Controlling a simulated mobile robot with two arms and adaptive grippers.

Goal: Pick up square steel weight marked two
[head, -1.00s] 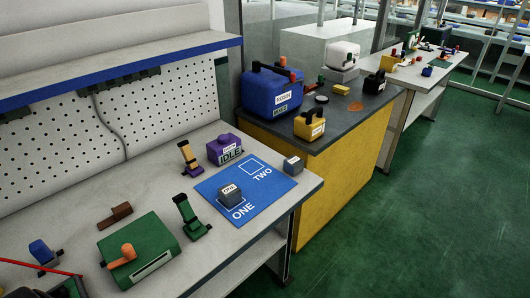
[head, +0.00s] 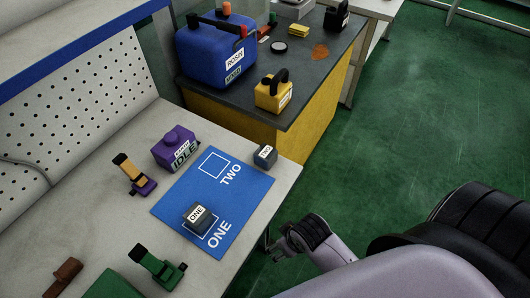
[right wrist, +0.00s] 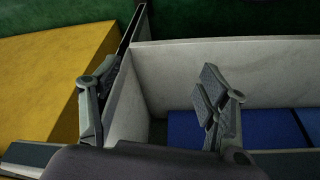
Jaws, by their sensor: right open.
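The square steel weight marked two (head: 265,156) is a small grey block with a white label. It sits by the right edge of the blue mat, near the bench's right edge. A similar weight marked one (head: 198,217) sits on the mat's ONE square. The mat's TWO square is empty. My right gripper (head: 287,243) is just off the bench's front edge in the head view, below and right of weight two, touching neither weight. In the right wrist view its two fingers (right wrist: 155,105) are spread apart with nothing between them. My left gripper is not in view.
The blue mat (head: 232,200) lies on the pale bench (head: 115,215). A purple IDLE block (head: 176,150) and a purple-orange clamp (head: 135,176) stand left of it. A green clamp (head: 160,268) is nearer. The yellow cabinet (head: 318,120) adjoins the bench.

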